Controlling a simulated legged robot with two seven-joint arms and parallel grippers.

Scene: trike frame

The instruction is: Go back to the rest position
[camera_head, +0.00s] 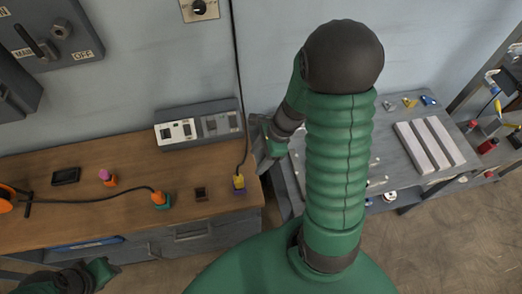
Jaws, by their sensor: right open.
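My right arm rises in the middle of the head view, with a green ribbed sleeve and a dark round elbow. Its forearm bends down to the left, and my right gripper (266,143) is open beside the right end of the wooden bench (130,205). Nothing shows between its fingers. My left gripper (100,271) is at the bottom left, low in front of the bench. It is dark green and small, and its fingers are not clear.
A grey switch panel (199,123) stands at the back of the bench. A cable with an orange-and-teal plug (160,199) and a yellow-and-purple plug (239,183) lie there. A grey table (385,135) with white bars (430,145) stands at right. Floor is bare at lower right.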

